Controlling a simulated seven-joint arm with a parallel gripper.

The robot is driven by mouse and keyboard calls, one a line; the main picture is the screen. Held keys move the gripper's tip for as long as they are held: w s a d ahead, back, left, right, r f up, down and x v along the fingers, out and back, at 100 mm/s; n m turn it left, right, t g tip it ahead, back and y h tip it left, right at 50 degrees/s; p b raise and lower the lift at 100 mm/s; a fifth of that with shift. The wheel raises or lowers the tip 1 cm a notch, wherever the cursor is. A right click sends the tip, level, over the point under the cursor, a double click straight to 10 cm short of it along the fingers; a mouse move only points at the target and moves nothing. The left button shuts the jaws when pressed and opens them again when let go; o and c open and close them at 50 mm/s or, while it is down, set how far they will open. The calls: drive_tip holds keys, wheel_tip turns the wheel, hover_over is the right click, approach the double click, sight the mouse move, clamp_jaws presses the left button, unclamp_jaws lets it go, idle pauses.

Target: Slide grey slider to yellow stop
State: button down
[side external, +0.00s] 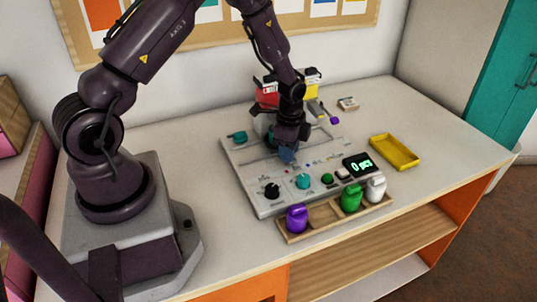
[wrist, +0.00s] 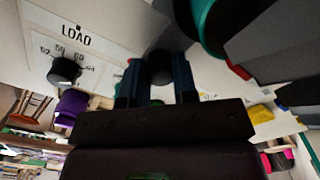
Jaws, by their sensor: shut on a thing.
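My gripper (side external: 287,154) is low over the pale control board (side external: 245,172), its bluish fingertips at the board's middle. In the wrist view my gripper (wrist: 158,80) has a dark rounded knob (wrist: 160,67) between its two fingers and is shut on it. This looks to be the grey slider's knob, in shadow. In the side view the slider is hidden behind the fingers. Small coloured marks (side external: 313,165) lie on the board right of the gripper. I cannot make out which mark is the yellow stop.
The board has a black dial (side external: 271,191), a teal knob (side external: 303,181), a green button (side external: 327,179) and a display (side external: 357,165) reading 0 pcs. A wooden rack (side external: 322,214) holds purple, green and white containers in front. Red and yellow bins stand behind; a yellow tray (side external: 394,152) is right.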

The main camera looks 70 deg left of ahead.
drive_tip(key=w, duration=1.3)
drive_tip(key=shift+w, duration=0.1)
drive_tip(key=c, duration=0.9)
unclamp_jaws()
drive_tip(key=shift+r, duration=0.15)
wheel_tip(320, 180, up, 13)
drive_tip(key=shift+f, duration=0.15)
